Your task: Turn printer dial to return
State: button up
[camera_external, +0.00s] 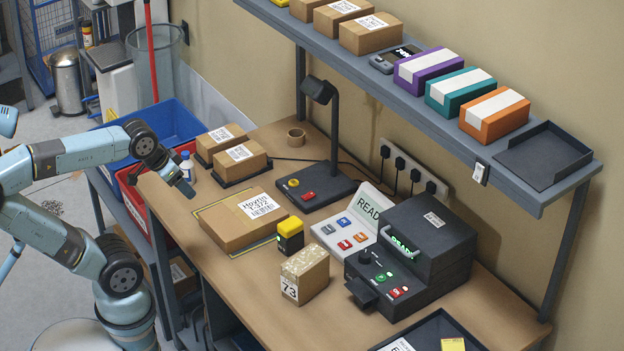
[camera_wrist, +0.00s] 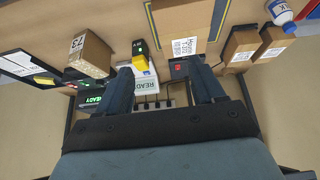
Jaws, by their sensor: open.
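The printer (camera_external: 432,240) is a black box on the right part of the bench with a green lit READY display. Its dial (camera_external: 366,257) is a small dark knob on the front panel, beside several coloured buttons; its setting is too small to read. The printer also shows partly in the wrist view (camera_wrist: 98,103), upside down at the left. My gripper (camera_external: 185,190) is over the left end of the bench, well apart from the printer. In the wrist view its two dark fingers (camera_wrist: 163,82) are spread with nothing held between them.
A box marked 73 (camera_external: 305,275) stands just left of the printer. A yellow-topped device (camera_external: 290,236), a button panel (camera_external: 345,238) and a lamp (camera_external: 322,120) stand between gripper and printer. A flat carton (camera_external: 240,222) lies nearer the gripper. A shelf (camera_external: 520,190) overhangs the bench's back.

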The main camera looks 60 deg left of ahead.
jog(key=w+d+r+n+t+h, duration=0.1)
jog(key=w+d+r+n+t, duration=0.1)
jog(key=w+d+r, duration=0.2)
jog(key=w+d+r+n+t+h, duration=0.2)
jog(key=w+d+r, duration=0.2)
jog(key=w+d, duration=0.3)
jog(key=w+d+r+n+t+h, duration=0.1)
jog(key=w+d+r, duration=0.4)
jog(key=w, duration=0.6)
jog(key=shift+w+d+n+t+h, duration=0.15)
jog(key=shift+n+t+h, duration=0.2)
jog(key=shift+n, duration=0.55)
jog(key=w+d+n+t+y, duration=0.1)
jog(key=w+d+n+y, duration=0.2)
jog(key=w+n, duration=0.6)
jog(key=w+d+n+t+y, duration=0.1)
jog(key=w+d+n+y, duration=0.15)
jog(key=w+n, duration=0.7)
jog(key=n+g, duration=1.1)
jog(key=g, duration=0.3)
send_over(366, 253)
notch_tip(366, 253, down, 18)
jog(key=shift+m+t+h, duration=0.25)
jog(key=shift+h, duration=0.05)
notch_tip(366, 253, down, 14)
jog(key=shift+s+r, duration=0.1)
jog(key=shift+r, duration=0.1)
jog(key=shift+c, duration=0.2)
